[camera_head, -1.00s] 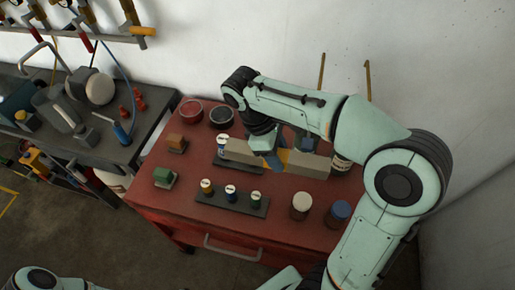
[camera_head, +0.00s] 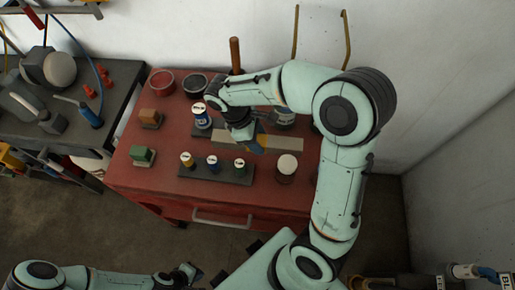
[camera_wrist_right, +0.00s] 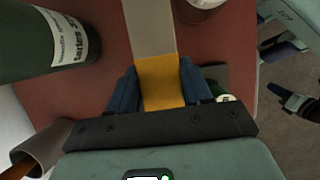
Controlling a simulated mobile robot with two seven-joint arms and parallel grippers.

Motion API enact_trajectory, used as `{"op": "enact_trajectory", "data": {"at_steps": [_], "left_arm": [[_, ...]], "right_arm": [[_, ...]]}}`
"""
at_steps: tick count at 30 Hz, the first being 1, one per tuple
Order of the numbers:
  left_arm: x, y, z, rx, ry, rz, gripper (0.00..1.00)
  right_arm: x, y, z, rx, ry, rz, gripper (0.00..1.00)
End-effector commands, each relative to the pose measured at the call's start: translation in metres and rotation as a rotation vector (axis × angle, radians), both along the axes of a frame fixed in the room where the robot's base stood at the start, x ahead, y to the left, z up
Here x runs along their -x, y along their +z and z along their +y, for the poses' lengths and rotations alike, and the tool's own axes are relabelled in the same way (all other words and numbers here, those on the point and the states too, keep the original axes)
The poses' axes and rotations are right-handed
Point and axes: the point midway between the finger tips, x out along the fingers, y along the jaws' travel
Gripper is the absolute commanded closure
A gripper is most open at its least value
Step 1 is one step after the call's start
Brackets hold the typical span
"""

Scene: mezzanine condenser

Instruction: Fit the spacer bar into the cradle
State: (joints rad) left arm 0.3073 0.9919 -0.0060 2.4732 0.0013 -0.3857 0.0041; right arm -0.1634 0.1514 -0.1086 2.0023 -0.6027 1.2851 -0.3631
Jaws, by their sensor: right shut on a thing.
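The spacer bar is a long pale grey bar with a yellow middle (camera_head: 285,143). My right gripper (camera_head: 257,143) is shut across the yellow part, above the red cabinet top. In the right wrist view the blue fingers of the right gripper (camera_wrist_right: 160,85) sit on both sides of the yellow band, and the bar (camera_wrist_right: 151,28) runs up out of the picture. I cannot make out the cradle for certain; the arm and bar hide part of the top. My left gripper (camera_head: 187,273) is low in front of the cabinet, too small to read its jaws.
The red cabinet top (camera_head: 180,182) holds a dark rack (camera_head: 235,176) with three small bottles in front of the bar. A white-lidded jar (camera_head: 287,165) stands right of the rack. A blue-and-white bottle (camera_head: 201,118) stands left of the bar. A dark green canister (camera_wrist_right: 45,40) is close by.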

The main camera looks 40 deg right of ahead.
Motion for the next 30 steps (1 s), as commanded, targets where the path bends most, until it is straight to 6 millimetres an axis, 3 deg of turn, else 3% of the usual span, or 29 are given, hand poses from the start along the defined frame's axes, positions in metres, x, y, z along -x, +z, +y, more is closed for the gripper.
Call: {"op": "enact_trajectory", "data": {"at_steps": [8, 16, 29, 30], "left_arm": [[0.002, -0.003, 0.0, 0.0, 0.0, 0.002, 1.0], [0.006, -0.009, 0.0, 0.0, 0.0, 0.007, 1.0], [0.008, -0.011, 0.0, 0.0, 0.0, 0.009, 1.0], [0.008, -0.011, 0.0, 0.0, 0.0, 0.009, 1.0]], "right_arm": [[0.0, -0.022, 0.0, 0.001, -0.001, 0.0, 1.0], [0.0, -0.055, 0.0, 0.001, 0.0, -0.001, 1.0], [-0.001, -0.061, 0.0, 0.0, -0.001, -0.002, 1.0], [0.0, -0.062, 0.0, 0.0, -0.001, -0.001, 0.48]]}}
